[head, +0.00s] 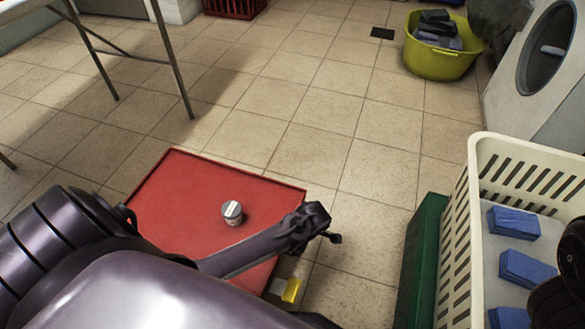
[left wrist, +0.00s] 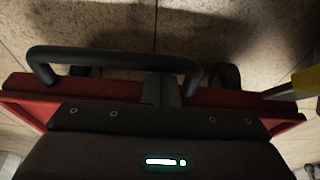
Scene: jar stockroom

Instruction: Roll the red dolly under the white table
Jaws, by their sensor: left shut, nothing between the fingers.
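The red dolly (head: 165,200) lies flat on the tiled floor in the head view, partly hidden by my left arm. Its red edge (left wrist: 285,108) and a black looped handle (left wrist: 120,57) show in the left wrist view. My left gripper (head: 318,228) is over the dolly's right edge, shut and empty. Its fingers (left wrist: 162,90) are close to the handle; I cannot tell whether they touch it. The white table (head: 20,8) stands at the upper left, with thin grey legs and only a corner of its top showing.
A small grey jar (head: 232,212) stands on the dolly. A yellow object (head: 291,290) is at its near right corner. A cream crate (head: 460,215) with blue packs stands right, beside a green box (head: 424,260). A yellow-green tub (head: 440,62) is farther back. Floor between dolly and table is clear.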

